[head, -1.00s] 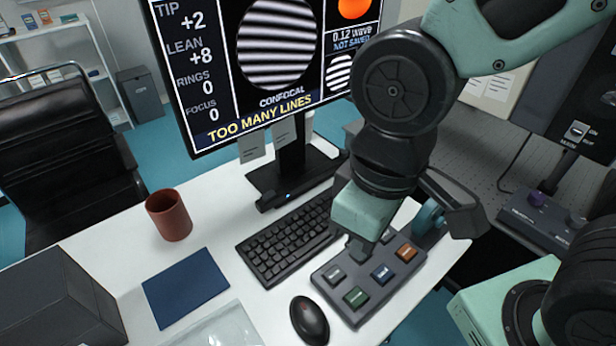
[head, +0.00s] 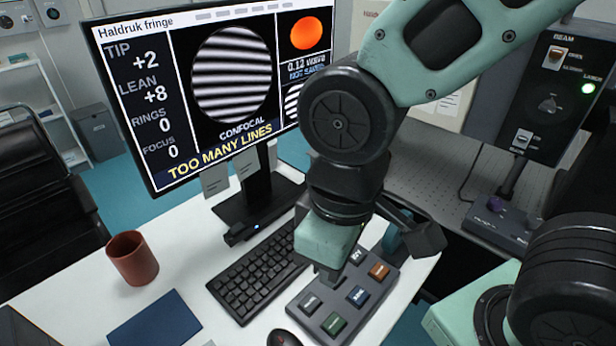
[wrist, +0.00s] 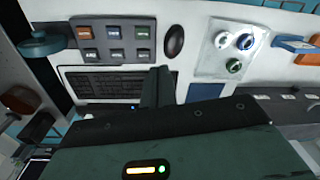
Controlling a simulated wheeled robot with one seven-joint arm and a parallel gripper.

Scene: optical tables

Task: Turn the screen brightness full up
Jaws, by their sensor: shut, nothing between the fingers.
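The monitor screen (head: 230,95) is lit in the head view, showing fringe patterns and the words "TOO MANY LINES". At the foot of its stand is a dark bar (head: 240,233) with a small blue light. I cannot make out a marked brightness control. My gripper (head: 328,278) is shut and empty, pointing down near the button pad (head: 345,300) and the right end of the keyboard (head: 255,275). Whether it touches anything is unclear. In the wrist view my shut fingers (wrist: 157,88) cross the keyboard (wrist: 100,82), below the button pad (wrist: 115,42).
A red-brown mug (head: 132,258) and a blue folder (head: 155,320) lie left on the white desk. A mouse (head: 283,338) is near the pad. A tray of small round parts (wrist: 232,45) shows in the wrist view. A switch panel (head: 553,90) stands at right.

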